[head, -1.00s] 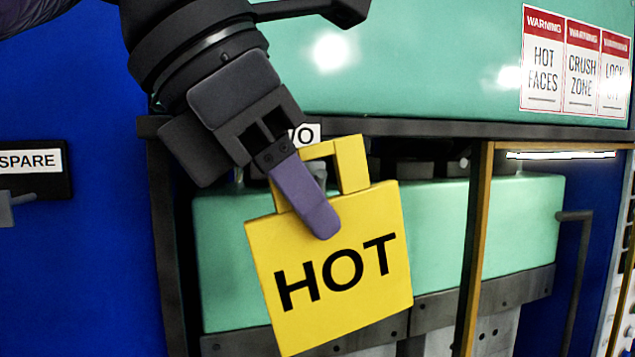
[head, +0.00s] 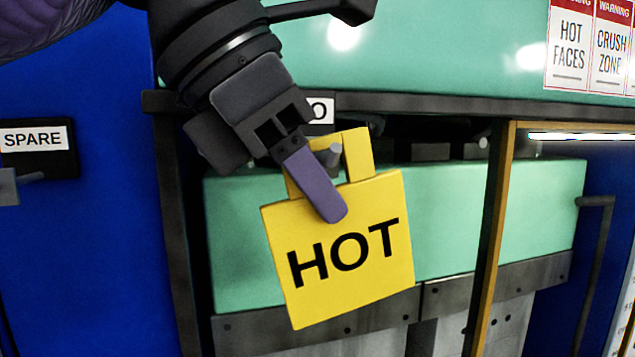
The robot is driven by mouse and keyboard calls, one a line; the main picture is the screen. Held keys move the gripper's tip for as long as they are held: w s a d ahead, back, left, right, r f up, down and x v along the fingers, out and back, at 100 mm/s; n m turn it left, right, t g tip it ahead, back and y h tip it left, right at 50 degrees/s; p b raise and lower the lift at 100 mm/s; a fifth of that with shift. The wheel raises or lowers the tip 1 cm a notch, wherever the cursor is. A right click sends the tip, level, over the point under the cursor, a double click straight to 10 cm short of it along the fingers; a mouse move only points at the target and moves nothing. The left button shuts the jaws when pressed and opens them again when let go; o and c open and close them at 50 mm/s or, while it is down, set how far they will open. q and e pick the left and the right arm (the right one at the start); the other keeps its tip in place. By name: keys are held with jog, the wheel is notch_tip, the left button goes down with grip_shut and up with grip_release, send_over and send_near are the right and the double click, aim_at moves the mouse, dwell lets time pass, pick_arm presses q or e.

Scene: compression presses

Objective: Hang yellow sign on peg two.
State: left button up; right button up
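The yellow sign (head: 345,275) reads HOT and has a handle loop on top. It hangs slightly tilted in front of the green press block. My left gripper (head: 318,190) is shut on its upper left part, with one purple finger across the front; the other finger is hidden. A grey peg (head: 332,157) shows in the handle's opening, close under the top bar; I cannot tell whether the bar rests on it. Above it, a white label (head: 320,110) is mostly hidden by the gripper and shows only an O. My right gripper is not in view.
A SPARE plate (head: 35,145) with its own peg (head: 30,177) is on the blue panel at left. A dark ledge (head: 430,103) runs above the green press block (head: 500,215). A yellow-edged post (head: 497,240) stands to the right of the sign. Warning signs (head: 590,45) are at upper right.

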pick_arm(q)
jog(key=o, duration=0.4)
jog(key=shift+s, duration=0.2)
jog(key=shift+r, duration=0.1)
